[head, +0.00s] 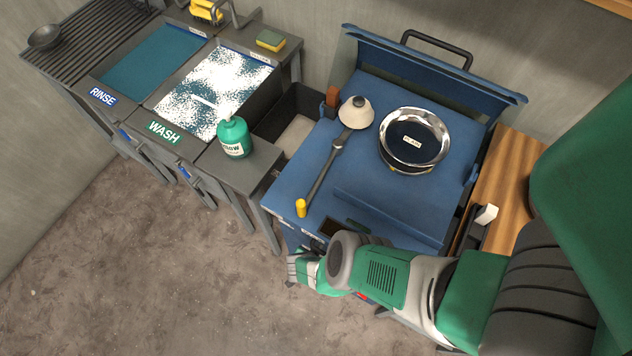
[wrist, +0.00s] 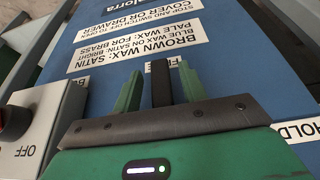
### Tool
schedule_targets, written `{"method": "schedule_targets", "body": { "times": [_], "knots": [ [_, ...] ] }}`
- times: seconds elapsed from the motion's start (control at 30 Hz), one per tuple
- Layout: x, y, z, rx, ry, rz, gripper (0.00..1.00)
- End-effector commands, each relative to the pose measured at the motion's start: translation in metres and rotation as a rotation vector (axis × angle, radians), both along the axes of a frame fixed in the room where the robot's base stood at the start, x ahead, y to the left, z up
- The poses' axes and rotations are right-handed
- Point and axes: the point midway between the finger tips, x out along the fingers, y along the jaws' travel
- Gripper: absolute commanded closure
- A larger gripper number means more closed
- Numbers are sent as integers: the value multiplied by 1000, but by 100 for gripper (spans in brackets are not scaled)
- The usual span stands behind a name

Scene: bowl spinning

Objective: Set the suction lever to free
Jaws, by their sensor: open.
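In the wrist view, a dark bar, which looks like the suction lever (wrist: 161,95), stands between the two green fingers of my gripper (wrist: 160,78). The fingers are open, one on each side of it, with a narrow gap showing. A partly covered label beginning with F (wrist: 174,61) lies just beyond the lever's tip. A HOLD label (wrist: 299,129) is at the right edge. In the head view my gripper (head: 303,270) is low at the front of the blue cabinet (head: 300,180); the lever is hidden there.
A grey switch box (wrist: 38,125) marked OFF, with a dark knob, is close at the left in the wrist view. A green bottle (head: 233,138) stands left.

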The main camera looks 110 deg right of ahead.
Motion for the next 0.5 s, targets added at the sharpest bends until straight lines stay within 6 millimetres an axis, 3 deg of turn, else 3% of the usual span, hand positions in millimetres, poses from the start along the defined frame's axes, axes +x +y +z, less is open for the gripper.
{"method": "schedule_targets", "body": {
  "times": [0.3,0.5],
  "knots": [
    [16,13,60,1,-1,3,58],
    [22,18,71,1,1,1,58]
  ]
}}
